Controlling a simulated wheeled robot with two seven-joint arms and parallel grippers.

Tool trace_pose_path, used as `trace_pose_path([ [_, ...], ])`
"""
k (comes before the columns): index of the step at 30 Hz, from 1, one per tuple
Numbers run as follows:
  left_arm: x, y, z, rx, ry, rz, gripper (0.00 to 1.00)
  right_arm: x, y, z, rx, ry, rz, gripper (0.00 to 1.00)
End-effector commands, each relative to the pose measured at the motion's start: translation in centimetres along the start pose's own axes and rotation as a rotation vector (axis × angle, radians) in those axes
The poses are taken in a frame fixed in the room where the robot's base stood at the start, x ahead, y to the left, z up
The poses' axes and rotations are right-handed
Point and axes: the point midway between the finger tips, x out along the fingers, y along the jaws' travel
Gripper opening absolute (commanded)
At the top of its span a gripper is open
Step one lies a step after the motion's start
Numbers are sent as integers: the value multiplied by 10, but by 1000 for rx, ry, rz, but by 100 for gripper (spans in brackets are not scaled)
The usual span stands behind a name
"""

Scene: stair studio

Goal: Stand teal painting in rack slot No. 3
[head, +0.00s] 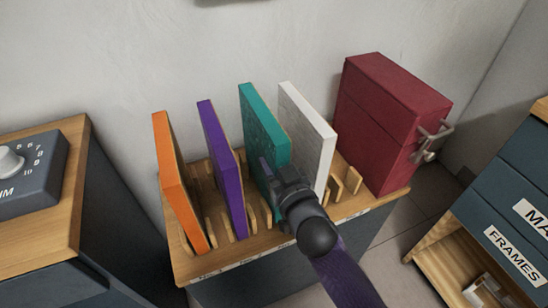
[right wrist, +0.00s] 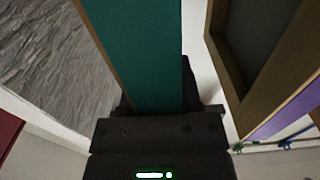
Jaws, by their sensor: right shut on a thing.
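The teal painting (head: 262,135) stands upright in the wooden rack (head: 208,262), between the purple painting and the white one. My right gripper (head: 280,182) is shut on its near edge. In the right wrist view the teal painting (right wrist: 135,50) runs up from between the fingers (right wrist: 155,105). The gripper hides the painting's lower near part, so I cannot tell whether its bottom edge rests in the slot. The slot numbers on the rack's front are too small to read. My left gripper is not in view.
An orange painting (head: 178,180) and a purple painting (head: 222,168) stand left of the teal one, a white painting (head: 312,140) right of it. A dark red box (head: 385,120) stands at the rack's right. Empty dividers (head: 352,181) show between white painting and box.

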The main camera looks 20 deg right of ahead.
Motion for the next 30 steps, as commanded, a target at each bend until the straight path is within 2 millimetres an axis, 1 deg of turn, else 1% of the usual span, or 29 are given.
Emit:
trace_pose_path([
  [1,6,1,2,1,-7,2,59,0,0,8,1,-2,0,0],
  [4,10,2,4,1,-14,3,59,0,0,14,0,-1,0,0],
  [13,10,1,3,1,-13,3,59,0,0,14,0,2,0,0],
  [14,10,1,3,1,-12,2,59,0,0,14,0,2,0,50],
  [15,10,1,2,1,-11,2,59,0,0,14,0,1,0,58],
  [17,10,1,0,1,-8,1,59,0,0,14,0,1,0,71],
  [18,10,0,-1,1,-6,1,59,0,0,14,0,1,0,80],
  [19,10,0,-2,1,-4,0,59,0,0,14,0,1,0,85],
  [26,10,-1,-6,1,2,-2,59,-1,0,14,0,-1,0,85],
  [29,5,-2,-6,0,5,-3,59,-9,-1,13,2,-1,-1,85],
  [30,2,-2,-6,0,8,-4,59,-15,0,12,2,-1,0,85],
])
